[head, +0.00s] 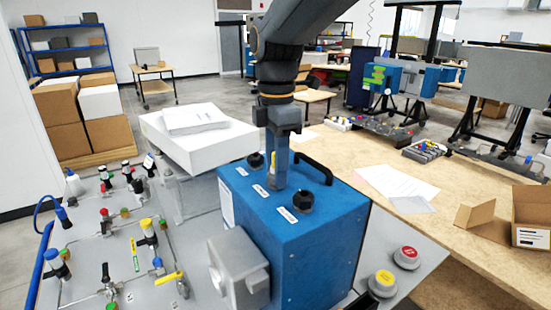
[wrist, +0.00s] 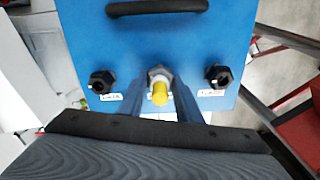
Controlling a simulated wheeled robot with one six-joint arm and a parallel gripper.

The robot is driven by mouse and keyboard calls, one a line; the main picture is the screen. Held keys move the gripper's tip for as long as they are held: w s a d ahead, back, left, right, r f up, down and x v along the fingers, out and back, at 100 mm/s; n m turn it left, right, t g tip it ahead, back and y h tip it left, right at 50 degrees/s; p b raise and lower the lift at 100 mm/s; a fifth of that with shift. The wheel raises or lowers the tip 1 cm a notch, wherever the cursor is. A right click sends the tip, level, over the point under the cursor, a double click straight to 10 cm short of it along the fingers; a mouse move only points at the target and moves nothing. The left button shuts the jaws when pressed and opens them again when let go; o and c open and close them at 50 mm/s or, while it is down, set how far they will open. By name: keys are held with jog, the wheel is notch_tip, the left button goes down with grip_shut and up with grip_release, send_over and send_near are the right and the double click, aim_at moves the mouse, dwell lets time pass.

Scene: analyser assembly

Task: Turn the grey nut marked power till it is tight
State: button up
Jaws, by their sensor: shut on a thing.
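The blue analyser box (head: 310,250) stands on the bench with a row of nuts on its top face. My gripper (head: 277,182) points down at the middle of that row. In the wrist view, my gripper (wrist: 160,88) is shut on the grey nut (wrist: 158,72), one finger on each side. A yellow stem (wrist: 159,93) stands out from the nut's centre. In the head view my fingers mostly hide this nut. A white label (head: 260,190) lies beside it, its lettering too small to read.
A black nut stands on either side, one (head: 256,160) farther back and one (head: 303,201) nearer. A black carrying handle (head: 313,167) arches over the box. Red and yellow buttons (head: 405,256) are at the right, valves and tubing on the left panel (head: 85,225).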

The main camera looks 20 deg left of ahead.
jog(key=m+p, duration=0.2)
jog(key=m, duration=0.2)
jog(key=shift+r+m+p, duration=0.15)
jog(key=shift+m+p, duration=0.15)
jog(key=shift+p, duration=0.1)
jog(key=m+p, duration=0.2)
jog(key=m, duration=0.1)
jog(key=m+p, duration=0.3)
jog(key=m, duration=0.3)
jog(key=shift+p, duration=0.4)
jog(key=shift+m, duration=1.1)
jog(key=o, duration=0.9)
jog(key=shift+o, duration=0.4)
